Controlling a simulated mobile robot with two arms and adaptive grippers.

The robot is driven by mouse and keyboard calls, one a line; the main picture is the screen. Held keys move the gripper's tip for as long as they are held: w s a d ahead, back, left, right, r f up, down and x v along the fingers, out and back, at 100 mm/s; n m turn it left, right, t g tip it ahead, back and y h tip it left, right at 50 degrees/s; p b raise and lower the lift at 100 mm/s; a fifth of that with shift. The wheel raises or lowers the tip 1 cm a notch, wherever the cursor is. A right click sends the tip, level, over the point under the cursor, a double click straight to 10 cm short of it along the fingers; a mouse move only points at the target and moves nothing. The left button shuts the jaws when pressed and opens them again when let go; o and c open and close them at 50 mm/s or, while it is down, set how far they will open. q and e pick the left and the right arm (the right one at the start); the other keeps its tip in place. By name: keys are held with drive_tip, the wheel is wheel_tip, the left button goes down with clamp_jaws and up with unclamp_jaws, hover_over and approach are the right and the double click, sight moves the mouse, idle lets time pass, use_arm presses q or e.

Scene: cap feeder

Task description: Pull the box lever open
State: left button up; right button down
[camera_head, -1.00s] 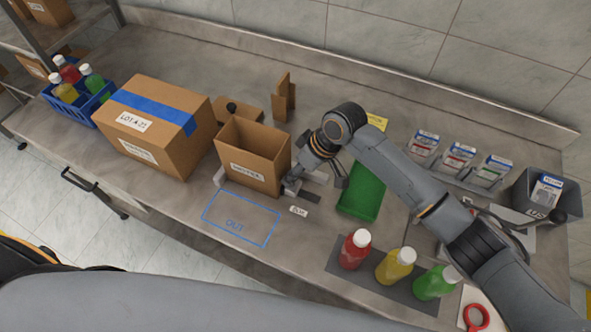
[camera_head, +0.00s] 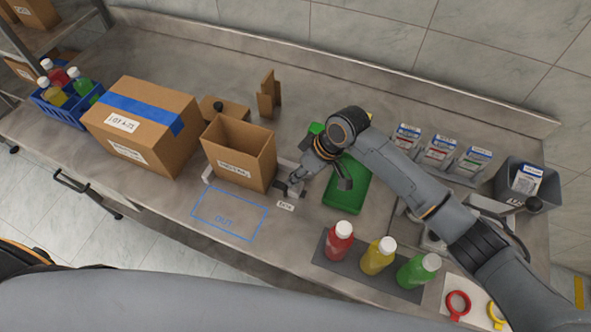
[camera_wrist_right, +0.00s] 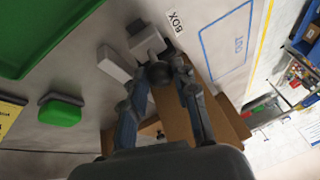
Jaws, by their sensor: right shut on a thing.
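The open brown carton (camera_head: 238,160) stands upright in a pale holder on the bench, left of my right gripper. The box lever, with a round dark knob (camera_wrist_right: 160,73), is at the holder's right side by the BOX label (camera_head: 285,206). My right gripper (camera_head: 288,186) is shut on the knob, with its fingers on either side of it in the wrist view. White blocks (camera_wrist_right: 116,64) of the fixture sit just beyond the fingertips. In the head view the fingers and wrist partly hide the lever. My left gripper is not in view.
A green tray (camera_head: 347,192) lies right of the gripper, and a small green block (camera_head: 316,128) is behind it. Red (camera_head: 338,243), yellow and green bottles stand in front. A taped carton (camera_head: 140,130) stands left. The blue OUT outline (camera_head: 228,216) is empty.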

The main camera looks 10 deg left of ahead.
drive_tip(key=c, duration=1.3)
unclamp_jaws()
drive_tip(key=shift+a, duration=0.2)
drive_tip(key=shift+w+d+r, duration=0.1)
drive_tip(key=shift+d+r, duration=0.2)
drive_tip(key=shift+r, duration=0.05)
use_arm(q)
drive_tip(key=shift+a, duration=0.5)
use_arm(e)
drive_tip(key=v, duration=1.1)
drive_tip(key=shift+r, duration=0.1)
